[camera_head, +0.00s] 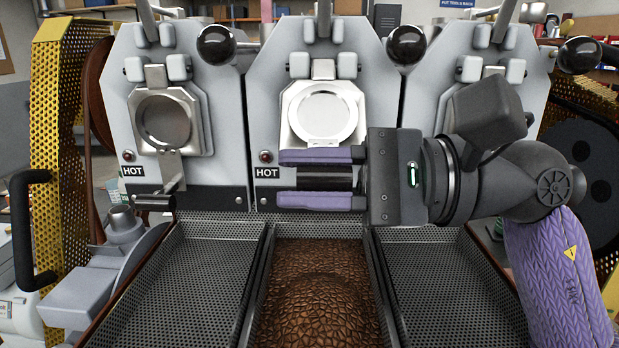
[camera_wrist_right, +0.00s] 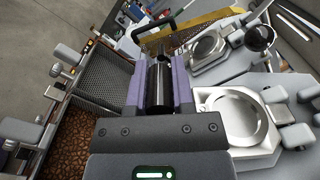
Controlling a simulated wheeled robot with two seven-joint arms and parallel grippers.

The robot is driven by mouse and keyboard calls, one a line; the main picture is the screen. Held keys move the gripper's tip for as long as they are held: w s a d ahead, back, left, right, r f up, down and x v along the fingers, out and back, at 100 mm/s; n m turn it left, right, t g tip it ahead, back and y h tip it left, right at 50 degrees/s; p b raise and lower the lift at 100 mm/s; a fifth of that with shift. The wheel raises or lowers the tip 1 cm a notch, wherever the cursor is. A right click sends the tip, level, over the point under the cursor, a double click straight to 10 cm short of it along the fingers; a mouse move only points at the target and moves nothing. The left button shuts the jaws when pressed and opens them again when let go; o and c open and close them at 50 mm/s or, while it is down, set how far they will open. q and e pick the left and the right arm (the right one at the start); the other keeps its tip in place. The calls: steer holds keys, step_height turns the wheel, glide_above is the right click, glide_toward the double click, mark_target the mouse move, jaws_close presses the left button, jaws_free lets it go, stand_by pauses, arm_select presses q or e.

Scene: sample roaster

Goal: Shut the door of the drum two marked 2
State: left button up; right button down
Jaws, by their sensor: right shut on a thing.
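The middle of three roaster drums has a pale metal door (camera_head: 323,115) with a round ring on its grey front; it also shows in the right wrist view (camera_wrist_right: 240,122). No number 2 is readable, so I cannot confirm its marking. My right gripper (camera_head: 290,178) comes in from the right, below the ring. Its two purple fingers are shut on a black cylindrical handle (camera_head: 325,178), one above and one below. The handle also shows between the fingers in the right wrist view (camera_wrist_right: 160,88). The gripper hides the door's lower part and the handle's link. My left gripper is not in view.
A tray of brown beans (camera_head: 254,318) lies below the middle drum, between an empty left tray (camera_head: 200,290) and an empty right tray (camera_head: 440,290). The left drum's door (camera_head: 165,118) has its own black handle (camera_head: 154,202). Black knobs (camera_head: 216,45) project above the doors.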

steer(key=shift+c, duration=2.4)
jaws_free()
steer(key=d+b, duration=0.1)
steer(key=d, duration=0.9)
steer(key=s+r+p, duration=0.2)
steer(key=s+r, duration=0.3)
steer(key=r, duration=0.1)
steer(key=shift+p, duration=0.35)
